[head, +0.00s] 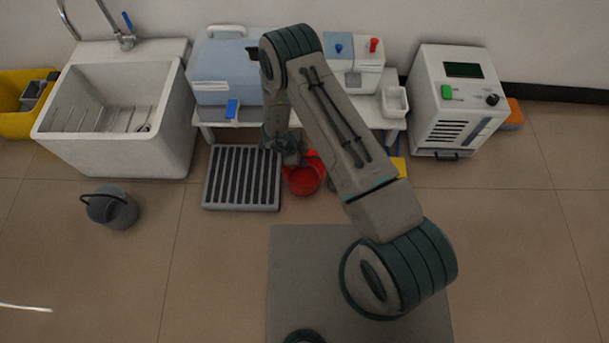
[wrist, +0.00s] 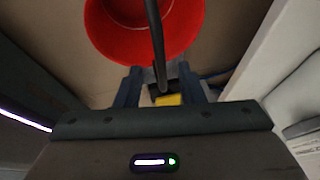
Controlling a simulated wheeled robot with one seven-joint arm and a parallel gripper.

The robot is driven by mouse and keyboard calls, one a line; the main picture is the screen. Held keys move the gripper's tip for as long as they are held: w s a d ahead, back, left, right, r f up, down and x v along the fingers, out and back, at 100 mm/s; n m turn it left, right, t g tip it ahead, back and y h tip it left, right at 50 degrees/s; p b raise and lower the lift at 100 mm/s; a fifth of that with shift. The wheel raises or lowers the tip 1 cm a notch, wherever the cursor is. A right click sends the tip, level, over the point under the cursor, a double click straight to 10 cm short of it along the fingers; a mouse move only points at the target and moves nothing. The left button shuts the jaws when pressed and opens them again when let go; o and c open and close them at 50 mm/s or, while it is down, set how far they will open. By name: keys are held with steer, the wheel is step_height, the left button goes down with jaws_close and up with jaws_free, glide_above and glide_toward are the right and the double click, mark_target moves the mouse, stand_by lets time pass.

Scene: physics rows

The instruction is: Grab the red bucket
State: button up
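The red bucket (head: 304,180) stands on the floor beside the dark slatted grate, partly hidden by my arm in the head view. In the wrist view the bucket (wrist: 118,32) fills the top, and its dark bar-like handle (wrist: 155,40) runs down toward my gripper. My gripper (wrist: 160,80) has its two fingers apart, with the handle's end between them. Whether either finger touches the handle is not clear. In the head view my gripper (head: 291,152) is just above and behind the bucket, its fingers too small to read.
A slatted grate (head: 242,178) lies left of the bucket. A white table (head: 205,125) with a blue-grey box (head: 222,75) stands behind. A grey bucket (head: 112,208) is at left near the sink (head: 110,125). A white machine (head: 458,100) stands at right. The front floor is open.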

steer(key=b+x, duration=0.1)
steer(key=x, duration=0.3)
steer(key=shift+w+f+b, duration=0.1)
steer(key=shift+f+b, duration=0.1)
steer(key=shift+b, duration=0.15)
jaws_close()
steer(key=shift+r, duration=0.1)
